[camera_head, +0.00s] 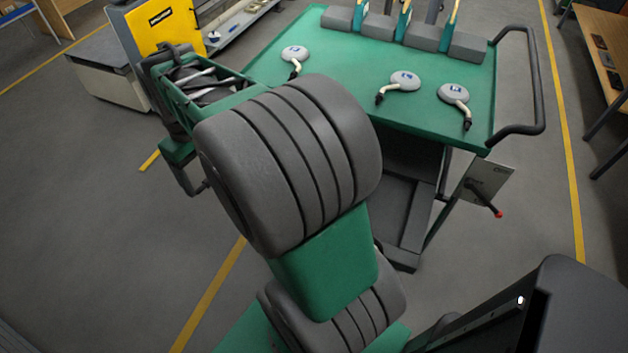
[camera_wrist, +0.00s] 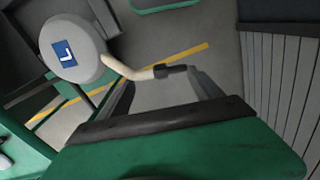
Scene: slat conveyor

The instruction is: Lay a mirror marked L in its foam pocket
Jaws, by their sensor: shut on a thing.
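A mirror (camera_wrist: 70,50) with a round pale grey head and a blue label marked L shows in the wrist view. Its curved cream stem (camera_wrist: 125,70) ends in a black tip. My gripper (camera_wrist: 160,78) is shut on this mirror near the black end of the stem, and the head sticks out to the left. In the head view I cannot make out the held mirror. Three similar mirrors lie apart on the green cart top, at left (camera_head: 295,53), middle (camera_head: 405,80) and right (camera_head: 453,93). Their label letters are too small to read surely. I cannot make out a foam pocket.
The green cart top (camera_head: 340,60) has free room between the mirrors. Grey blocks (camera_head: 424,36) with upright blue-and-tan pieces line its far edge. A dark handle (camera_head: 540,90) juts out at right. A yellow panel (camera_head: 163,27) stands at upper left, and a wooden bench (camera_head: 607,50) at far right.

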